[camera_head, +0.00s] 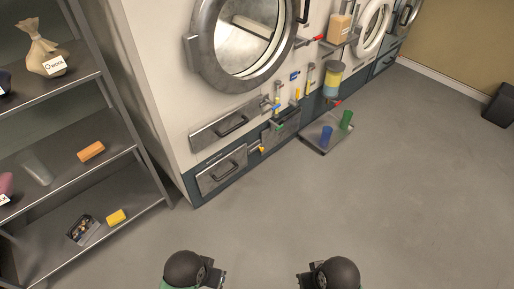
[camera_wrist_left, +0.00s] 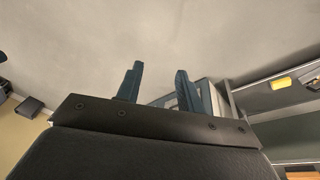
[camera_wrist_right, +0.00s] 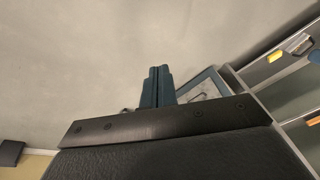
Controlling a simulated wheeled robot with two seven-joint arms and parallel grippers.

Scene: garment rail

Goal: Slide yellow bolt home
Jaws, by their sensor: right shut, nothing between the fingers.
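A small yellow piece (camera_head: 262,149), which may be the yellow bolt, shows on the machine's lower front beside a drawer (camera_head: 222,171). It is too small to tell whether it is slid in or out. Other small yellow parts (camera_head: 297,93) show higher on the front among coloured fittings. My left gripper (camera_wrist_left: 158,85) is open and empty in the left wrist view. My right gripper (camera_wrist_right: 157,85) is shut and empty in the right wrist view. In the head view only my wrists show at the bottom edge, well away from the machine; the fingers are hidden.
A metal shelf unit (camera_head: 104,77) stands at the left with a sack (camera_head: 42,50), an orange block (camera_head: 91,152) and a yellow block (camera_head: 116,217). A floor tray (camera_head: 311,144) carries a blue cup (camera_head: 326,134) and a green cup (camera_head: 346,120).

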